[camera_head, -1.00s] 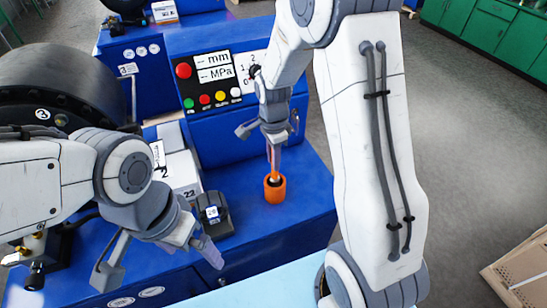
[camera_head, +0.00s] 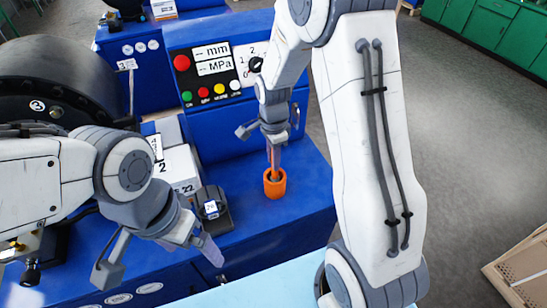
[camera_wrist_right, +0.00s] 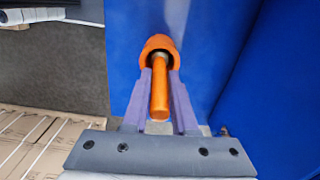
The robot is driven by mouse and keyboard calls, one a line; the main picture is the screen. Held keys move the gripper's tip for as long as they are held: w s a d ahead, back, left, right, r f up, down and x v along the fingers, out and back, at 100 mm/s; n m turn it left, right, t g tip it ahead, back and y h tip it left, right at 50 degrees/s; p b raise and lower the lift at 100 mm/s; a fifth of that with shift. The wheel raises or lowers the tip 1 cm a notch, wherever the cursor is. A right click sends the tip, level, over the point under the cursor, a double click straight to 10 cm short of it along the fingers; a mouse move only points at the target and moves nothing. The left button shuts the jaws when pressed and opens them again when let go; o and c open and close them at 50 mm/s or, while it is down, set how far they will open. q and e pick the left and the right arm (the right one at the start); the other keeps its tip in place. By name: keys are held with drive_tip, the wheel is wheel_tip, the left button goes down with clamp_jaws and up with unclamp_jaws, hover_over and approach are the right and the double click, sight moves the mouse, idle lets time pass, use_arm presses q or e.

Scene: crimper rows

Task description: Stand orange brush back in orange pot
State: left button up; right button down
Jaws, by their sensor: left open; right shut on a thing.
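The orange pot (camera_head: 275,186) stands upright on the blue bench top. My right gripper (camera_head: 274,160) is directly above it, pointing down, shut on the orange brush. In the right wrist view the orange brush handle (camera_wrist_right: 159,92) lies between the two fingers (camera_wrist_right: 160,78), and its far end meets the mouth of the orange pot (camera_wrist_right: 158,43). The brush's lower end looks to be at or inside the pot's mouth; how deep is hidden. In the head view the brush is mostly covered by the fingers. My left gripper (camera_head: 158,260) is open and empty over the bench's front edge.
A dark device with a small label (camera_head: 212,209) stands left of the pot. White numbered boxes (camera_head: 177,168) are behind it. A control panel (camera_head: 212,75) with coloured buttons rises at the back. The bench right of the pot is clear.

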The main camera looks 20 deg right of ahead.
drive_tip(key=c, duration=0.6)
unclamp_jaws()
drive_tip(key=shift+f, duration=0.1)
wheel_tip(320, 180, up, 10)
drive_tip(key=shift+r+b, duration=0.25)
drive_tip(key=shift+b, duration=0.6)
drive_tip(key=shift+a, duration=0.1)
drive_tip(key=s+a+n, duration=0.4)
drive_tip(key=s+n, duration=0.4)
drive_tip(key=s+a+n, duration=0.5)
drive_tip(key=s+n, duration=0.2)
drive_tip(key=n, duration=0.1)
drive_tip(key=s+a+n+y, duration=0.1)
drive_tip(key=s+a+n, duration=0.3)
drive_tip(key=s+n, duration=0.4)
drive_tip(key=shift+s+a+r, duration=0.15)
drive_tip(key=shift+s, duration=0.2)
